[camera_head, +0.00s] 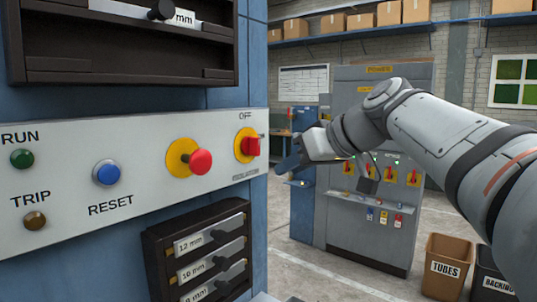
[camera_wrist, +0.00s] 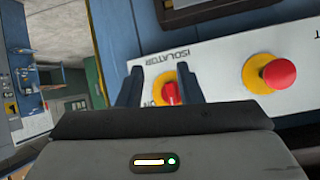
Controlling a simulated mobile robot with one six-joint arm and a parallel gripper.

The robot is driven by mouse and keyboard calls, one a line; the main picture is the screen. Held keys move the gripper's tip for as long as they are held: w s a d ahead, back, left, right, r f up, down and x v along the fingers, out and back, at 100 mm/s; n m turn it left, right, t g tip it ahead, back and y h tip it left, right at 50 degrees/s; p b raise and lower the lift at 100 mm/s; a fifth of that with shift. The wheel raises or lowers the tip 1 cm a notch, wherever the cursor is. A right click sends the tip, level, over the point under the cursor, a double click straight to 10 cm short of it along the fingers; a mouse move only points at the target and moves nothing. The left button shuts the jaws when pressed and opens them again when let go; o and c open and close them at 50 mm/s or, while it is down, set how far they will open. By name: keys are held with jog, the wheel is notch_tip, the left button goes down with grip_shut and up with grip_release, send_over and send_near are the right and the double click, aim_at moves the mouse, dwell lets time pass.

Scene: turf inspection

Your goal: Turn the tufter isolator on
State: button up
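The isolator (camera_head: 247,146) is a red handle on a yellow round plate, at the right end of the white panel. "OFF" is printed above it and "ISOLATOR" below. I cannot tell clearly which way the handle points. In the wrist view the red handle (camera_wrist: 171,93) shows between my two dark blue fingers, partly hidden by my gripper body. My gripper (camera_wrist: 160,88) is open, its fingers spread wider than the handle. In the head view my gripper (camera_head: 287,163) is just right of the isolator; its fingertips are partly hidden, and I see no contact.
A red mushroom button (camera_head: 200,162) on yellow is left of the isolator, with a blue reset button (camera_head: 106,173) further left. A gauge rack (camera_head: 195,250) juts out below.

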aim_at(259, 143)
notch_tip(259, 143, up, 6)
jog(key=w+a+n+y, duration=0.1)
jog(key=w+n+y, duration=0.1)
jog(key=n, duration=0.1)
jog(key=shift+t, duration=0.3)
jog(key=x, duration=0.3)
jog(key=p+x, duration=0.1)
jog(key=x, duration=0.3)
jog(key=shift+w+a+r, duration=0.1)
jog(key=shift+a, duration=0.3)
grip_shut()
